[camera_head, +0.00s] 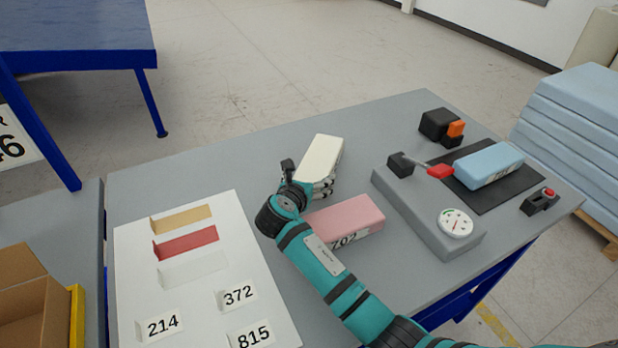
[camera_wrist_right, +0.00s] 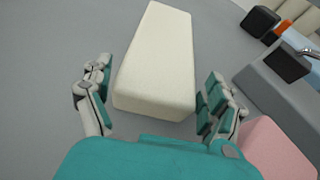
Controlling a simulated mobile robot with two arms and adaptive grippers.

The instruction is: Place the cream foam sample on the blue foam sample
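The cream foam sample (camera_head: 321,157) lies on the grey table beyond the pink foam block. It also shows in the right wrist view (camera_wrist_right: 158,62). My right gripper (camera_wrist_right: 154,98) is open, with its fingers on either side of the near end of the cream foam and visible gaps to it. In the head view my right gripper (camera_head: 318,188) is partly hidden by its own wrist. The blue foam sample (camera_head: 488,164) lies on a black mat at the right of the table. My left gripper is not in view.
A pink foam block (camera_head: 347,217) lies close beside my right arm. A grey device with a gauge (camera_head: 456,224) and a red-tipped lever (camera_head: 440,171) stands by the mat. A white board (camera_head: 190,297) with colour strips and number cards lies at left. A black-and-orange item (camera_head: 440,125) stands behind.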

